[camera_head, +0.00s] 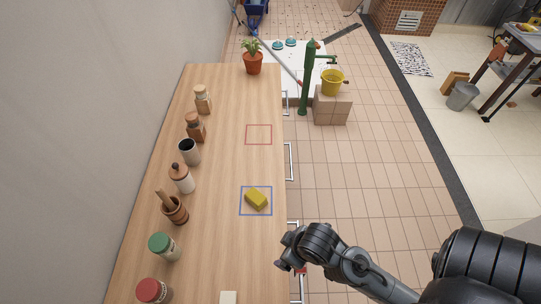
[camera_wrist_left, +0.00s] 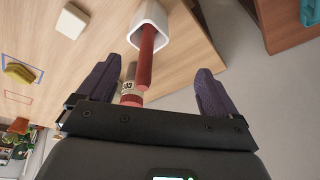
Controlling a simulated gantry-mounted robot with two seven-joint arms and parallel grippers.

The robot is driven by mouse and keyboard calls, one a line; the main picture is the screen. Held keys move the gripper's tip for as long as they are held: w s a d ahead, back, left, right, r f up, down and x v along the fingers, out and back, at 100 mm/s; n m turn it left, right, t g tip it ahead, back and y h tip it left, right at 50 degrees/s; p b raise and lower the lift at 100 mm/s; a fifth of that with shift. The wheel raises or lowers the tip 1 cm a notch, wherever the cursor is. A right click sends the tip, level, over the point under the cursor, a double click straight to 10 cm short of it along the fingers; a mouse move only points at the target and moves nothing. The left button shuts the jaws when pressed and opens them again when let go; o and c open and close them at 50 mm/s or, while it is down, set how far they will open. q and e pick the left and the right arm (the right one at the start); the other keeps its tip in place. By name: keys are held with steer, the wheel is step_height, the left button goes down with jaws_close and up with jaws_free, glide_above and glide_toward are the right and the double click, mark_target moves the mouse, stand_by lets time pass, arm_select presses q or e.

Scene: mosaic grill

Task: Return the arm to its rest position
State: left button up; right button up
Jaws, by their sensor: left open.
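In the left wrist view my left gripper (camera_wrist_left: 160,68) is open, with its two dark fingers spread apart. A red stick (camera_wrist_left: 147,60) stands in a white square holder (camera_wrist_left: 150,17) and shows between the fingers, touching neither. A small red-and-white labelled piece (camera_wrist_left: 129,84) shows beside the stick, close to the left finger. In the head view a dark jointed arm of mine (camera_head: 340,262) reaches in from the right, beside the table's right edge. Neither gripper's fingertips can be made out there.
The wooden table (camera_head: 226,150) carries a yellow sponge (camera_head: 256,199) inside a blue outline, and an empty red outline (camera_head: 258,134). Jars and a mortar (camera_head: 175,210) line its left side. A potted plant (camera_head: 253,64) stands at the far end. Tiled floor lies right.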

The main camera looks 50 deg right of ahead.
step_height(320, 180, up, 20)
steer(key=p, duration=2)
steer(key=shift+r, duration=0.2)
